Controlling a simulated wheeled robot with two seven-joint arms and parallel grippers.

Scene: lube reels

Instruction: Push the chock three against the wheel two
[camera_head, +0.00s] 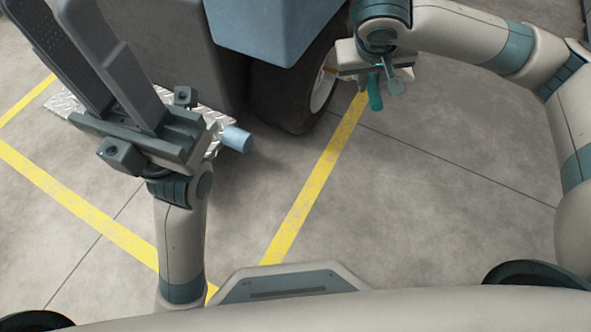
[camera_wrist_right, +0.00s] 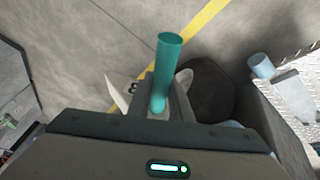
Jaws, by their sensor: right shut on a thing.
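A dark wheel (camera_head: 285,100) with a pale rim stands under the grey-blue vehicle body; its number is not visible. My right gripper (camera_head: 380,78) is shut on the teal handle (camera_head: 375,94) of a chock beside this wheel. In the right wrist view the teal handle (camera_wrist_right: 168,60) rises between the fingers, and a pale part of the chock (camera_wrist_right: 118,97) shows near a dark mark. The dark tyre (camera_wrist_right: 208,92) is just right of it. Fingers hide most of the chock, and I cannot tell whether it touches the tyre. My left gripper (camera_head: 85,45) is open and empty.
A diamond-plate step (camera_head: 65,104) and a blue cylinder (camera_head: 237,138) stick out from the vehicle near my left gripper. Yellow lines (camera_head: 305,200) mark the concrete floor. The floor right of the wheel is clear.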

